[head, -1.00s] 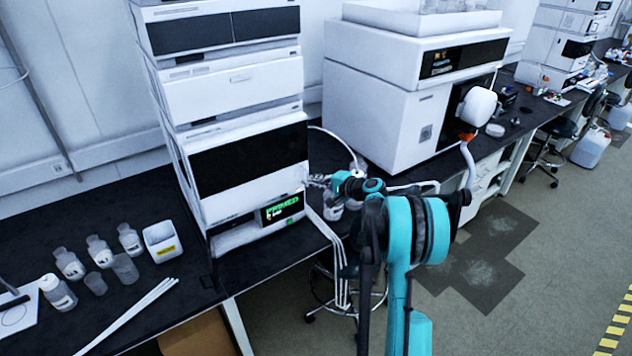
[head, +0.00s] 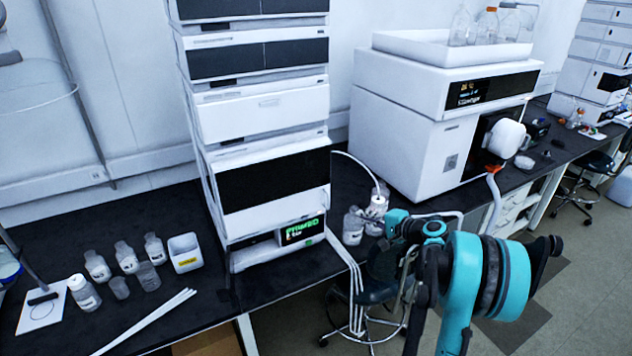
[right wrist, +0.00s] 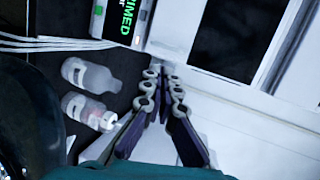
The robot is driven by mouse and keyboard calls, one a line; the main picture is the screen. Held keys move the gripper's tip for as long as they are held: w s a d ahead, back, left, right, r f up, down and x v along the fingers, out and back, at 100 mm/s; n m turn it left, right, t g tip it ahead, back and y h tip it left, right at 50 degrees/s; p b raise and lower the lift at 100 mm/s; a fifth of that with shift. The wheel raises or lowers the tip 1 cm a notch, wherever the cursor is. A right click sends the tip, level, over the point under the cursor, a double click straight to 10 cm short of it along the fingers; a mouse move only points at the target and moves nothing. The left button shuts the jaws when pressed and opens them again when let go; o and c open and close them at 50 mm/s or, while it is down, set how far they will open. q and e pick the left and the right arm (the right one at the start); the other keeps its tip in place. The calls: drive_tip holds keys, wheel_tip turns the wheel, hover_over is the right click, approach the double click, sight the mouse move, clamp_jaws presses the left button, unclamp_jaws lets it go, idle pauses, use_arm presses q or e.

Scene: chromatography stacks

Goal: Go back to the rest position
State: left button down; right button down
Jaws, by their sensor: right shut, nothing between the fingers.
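My right gripper (head: 374,213) is in the head view, at the right of the chromatography stack (head: 262,183). It appears in front of small clear bottles on the bench. In the right wrist view the gripper (right wrist: 162,80) has its fingers close together, with nothing seen between them. Two clear bottles, one upper (right wrist: 88,75) and one lower with a white cap (right wrist: 88,112), are left of the fingers there. The gripper appears apart from them. My left gripper is in neither view.
The stack's green-lit display (head: 302,230) reads PRIMED. A large white instrument (head: 405,145) stands right of the gripper. A stool (head: 375,288) stands below the bench edge.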

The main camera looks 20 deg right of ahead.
drive_tip(key=s+a+r+n+g+b, duration=0.1)
drive_tip(key=s+a+n+g, duration=0.3)
drive_tip(key=a, duration=0.6)
drive_tip(key=s+a+r+n+g+b, duration=0.1)
drive_tip(key=s+a+n, duration=0.1)
drive_tip(key=s+a, duration=0.65)
use_arm(q)
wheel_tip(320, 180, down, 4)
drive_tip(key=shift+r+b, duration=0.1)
drive_tip(key=shift+b, duration=0.9)
use_arm(e)
drive_tip(key=s+a+f+n+h, duration=0.2)
drive_tip(key=s+a+n, duration=0.2)
drive_tip(key=s, duration=0.4)
drive_tip(key=s+a+f+n+g+h, duration=0.1)
drive_tip(key=s+a+f+n+h, duration=0.1)
drive_tip(key=s, duration=0.7)
drive_tip(key=a+f+n, duration=0.1)
drive_tip(key=a+n, duration=0.1)
drive_tip(key=a, duration=0.1)
drive_tip(key=shift+s+a+f, duration=0.25)
drive_tip(key=shift+s+f, duration=0.05)
